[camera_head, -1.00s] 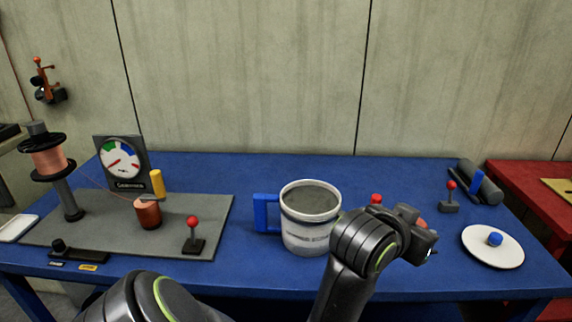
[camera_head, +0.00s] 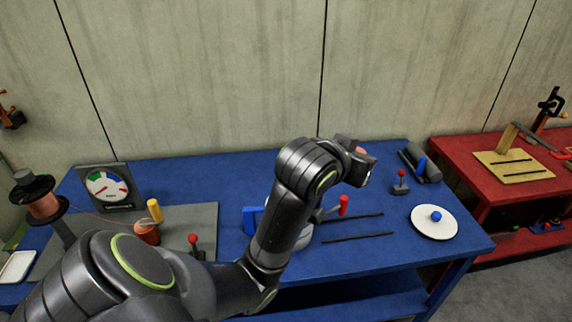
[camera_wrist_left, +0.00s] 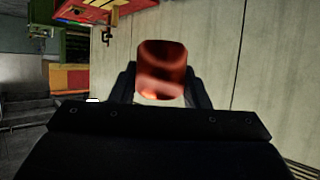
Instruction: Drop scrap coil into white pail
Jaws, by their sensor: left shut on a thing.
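The scrap coil is a small copper-coloured cylinder (camera_wrist_left: 162,72), held between the two dark fingers of my left gripper (camera_wrist_left: 163,88) in the left wrist view. In the head view my left gripper (camera_head: 357,163) is raised above the blue table, and only a bit of the coil (camera_head: 361,151) shows at its tip. The white pail (camera_head: 304,238) stands on the table, mostly hidden behind my left arm; its blue handle (camera_head: 251,219) shows to the left of the arm. The gripper is up and to the right of the pail in the picture. My right gripper is not seen.
On the blue table (camera_head: 400,254) are a gauge (camera_head: 106,188), a copper spool (camera_head: 43,206), red-knobbed levers (camera_head: 401,180), a red-handled item (camera_head: 343,205), dark strips (camera_head: 357,237) and a white lid with blue knob (camera_head: 433,222). A red table (camera_head: 470,163) stands right.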

